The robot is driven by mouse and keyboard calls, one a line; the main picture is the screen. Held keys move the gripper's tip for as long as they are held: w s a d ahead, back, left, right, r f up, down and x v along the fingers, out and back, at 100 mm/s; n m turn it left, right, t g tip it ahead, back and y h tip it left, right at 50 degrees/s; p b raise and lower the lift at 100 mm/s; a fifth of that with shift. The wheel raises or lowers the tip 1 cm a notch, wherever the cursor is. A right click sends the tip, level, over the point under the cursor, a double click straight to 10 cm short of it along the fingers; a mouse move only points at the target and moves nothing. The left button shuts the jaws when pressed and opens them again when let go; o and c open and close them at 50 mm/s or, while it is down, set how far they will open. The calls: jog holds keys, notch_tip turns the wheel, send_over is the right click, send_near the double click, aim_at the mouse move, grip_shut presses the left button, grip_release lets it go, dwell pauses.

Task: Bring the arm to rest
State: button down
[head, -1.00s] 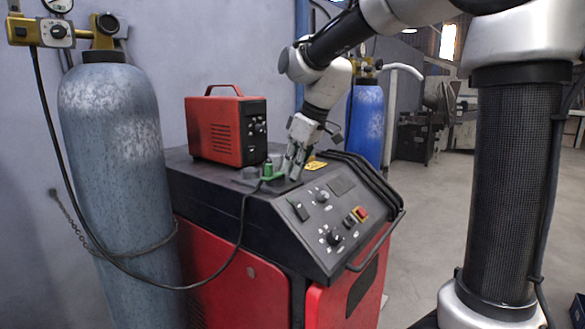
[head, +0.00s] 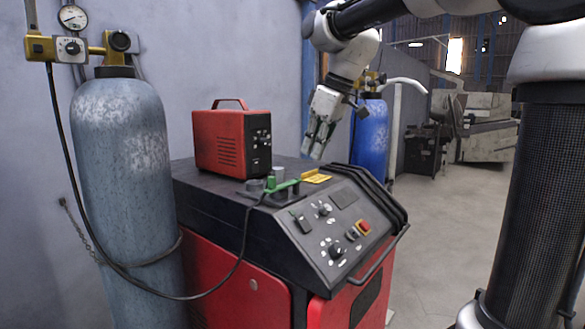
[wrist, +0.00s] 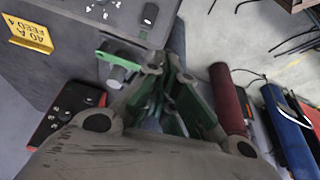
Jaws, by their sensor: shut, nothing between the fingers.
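My gripper (head: 317,152) hangs above the back right of the black-topped red machine (head: 240,208), fingers pointing down. It is shut and empty, apart from the green fixture (head: 284,188) on the machine's top. Small grey cylinders (head: 279,174) stand at that fixture. In the wrist view, the gripper's fingers (wrist: 168,92) are together, and the green fixture (wrist: 118,56) shows beyond them to the upper left. My arm is bent, reaching in from the upper right of the head view.
A red box (head: 231,141) with a handle stands on the machine, left of my gripper. A yellow tag (head: 316,177) lies below the gripper. A grey gas cylinder (head: 125,175) stands at left, a blue one (head: 370,140) behind. Open floor (head: 440,230) lies to the right.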

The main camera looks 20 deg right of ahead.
jog(key=s+d+f+m+h, duration=0.1)
jog(key=s+d+f+m, duration=0.2)
jog(key=s, duration=0.4)
jog(key=s+d+f+m+h, duration=0.1)
jog(key=s+d+f+m, duration=0.1)
jog(key=s+d+f, duration=0.3)
jog(key=s+d+f+m+t+h, duration=0.1)
jog(key=s+d+f+m, duration=0.2)
jog(key=s, duration=0.8)
notch_tip(320, 180, down, 3)
jog(key=shift+s+d+r+m, duration=0.1)
jog(key=shift+s+d+m, duration=0.15)
jog(key=shift+d, duration=0.75)
